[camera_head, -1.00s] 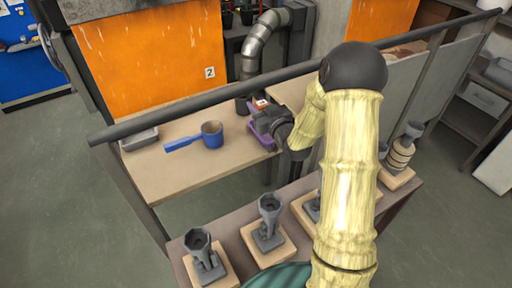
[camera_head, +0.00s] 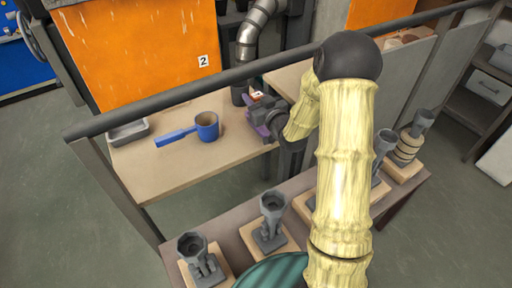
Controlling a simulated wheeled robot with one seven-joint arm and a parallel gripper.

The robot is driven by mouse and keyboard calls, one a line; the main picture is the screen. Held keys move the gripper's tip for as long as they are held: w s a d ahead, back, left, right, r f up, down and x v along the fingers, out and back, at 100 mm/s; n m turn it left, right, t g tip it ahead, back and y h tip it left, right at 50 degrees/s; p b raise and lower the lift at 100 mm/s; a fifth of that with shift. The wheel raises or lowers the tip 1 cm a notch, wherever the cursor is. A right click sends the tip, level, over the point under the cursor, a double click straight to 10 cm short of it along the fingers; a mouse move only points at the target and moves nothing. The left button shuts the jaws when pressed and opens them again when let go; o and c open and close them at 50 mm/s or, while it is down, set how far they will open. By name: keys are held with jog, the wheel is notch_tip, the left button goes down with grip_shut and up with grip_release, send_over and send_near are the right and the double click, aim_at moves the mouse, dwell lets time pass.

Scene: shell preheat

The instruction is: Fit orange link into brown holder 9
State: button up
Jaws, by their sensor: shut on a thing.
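My gripper (camera_head: 259,120), dark with purple parts, is beyond the rail at the far right part of the wooden table. It is shut, but its fingertips and what they hold are too small and partly hidden by my arm. A small orange-brown piece (camera_head: 256,95) with a white label shows just behind the gripper. I cannot tell whether it is the orange link or part of brown holder 9, and the label's number is not readable. I cannot tell whether the gripper touches it.
A blue pan (camera_head: 207,126) and a grey tray (camera_head: 128,132) stand on the table. Several grey funnel-topped stands (camera_head: 272,205) on wooden blocks line the nearer bench. A grey pipe (camera_head: 250,35) rises behind.

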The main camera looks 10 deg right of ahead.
jog(key=shift+w+f+b, duration=0.2)
jog(key=shift+f+b, duration=1.9)
jog(key=shift+f, duration=0.25)
notch_tip(320, 180, down, 6)
jog(key=shift+f+b, duration=0.1)
jog(key=shift+b, duration=0.6)
jog(key=shift+f+b, duration=0.45)
jog(key=shift+f, duration=1.35)
